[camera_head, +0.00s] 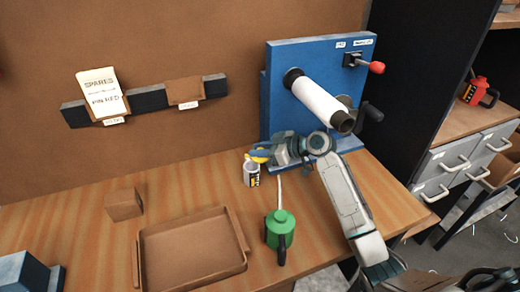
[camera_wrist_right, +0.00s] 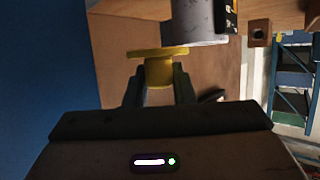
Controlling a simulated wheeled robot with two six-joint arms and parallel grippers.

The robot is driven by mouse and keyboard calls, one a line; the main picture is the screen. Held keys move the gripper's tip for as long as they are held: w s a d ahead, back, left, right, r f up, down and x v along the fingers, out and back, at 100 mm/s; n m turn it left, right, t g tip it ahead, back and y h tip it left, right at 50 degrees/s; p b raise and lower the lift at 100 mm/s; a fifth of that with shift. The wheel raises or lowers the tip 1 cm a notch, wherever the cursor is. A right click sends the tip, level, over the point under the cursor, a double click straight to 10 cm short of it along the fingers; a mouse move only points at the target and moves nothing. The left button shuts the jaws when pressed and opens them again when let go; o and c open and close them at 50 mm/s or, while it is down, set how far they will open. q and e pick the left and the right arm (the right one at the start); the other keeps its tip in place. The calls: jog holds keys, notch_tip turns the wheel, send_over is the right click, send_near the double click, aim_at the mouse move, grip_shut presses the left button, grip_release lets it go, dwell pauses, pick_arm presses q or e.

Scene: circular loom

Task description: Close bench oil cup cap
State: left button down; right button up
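The oil cup is a small grey-white cylinder with a dark and yellow label (camera_head: 251,177), upright on the bench left of the blue machine. Its yellow cap (camera_head: 259,157) shows at the cup's top, in front of my right gripper (camera_head: 270,152). In the right wrist view the cap's flat disc and narrower knob (camera_wrist_right: 158,70) show, with the knob between the two fingers of my right gripper (camera_wrist_right: 158,88), which appear closed on it. The cup body (camera_wrist_right: 193,22) is beside the disc, the cap sitting off-centre from it. Whether they touch is unclear. My left gripper is not in view.
The blue machine (camera_head: 285,75) with a white roller (camera_head: 318,100) and red-knobbed lever (camera_head: 376,67) stands behind. A green oil can (camera_head: 280,229) and a brown tray (camera_head: 141,262) are in front. A brown block (camera_head: 124,205) sits left. Bench between block and cup is clear.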

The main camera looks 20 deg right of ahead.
grip_shut()
jog(key=m+t+h+p, duration=0.1)
jog(key=s+m+t+h+p, duration=0.1)
jog(key=m+p, duration=0.1)
jog(key=shift+a+r+h, duration=0.15)
jog(key=shift+a+h, duration=0.25)
jog(key=shift+s+a+m+t+h+p, duration=0.1)
jog(key=shift+s+m+t+h+p, duration=0.05)
jog(key=shift+m+t+h+p, duration=0.45)
jog(key=shift+m+h, duration=0.3)
jog(key=shift+f, duration=0.2)
jog(key=o, duration=0.8)
grip_release()
jog(key=shift+r, duration=0.15)
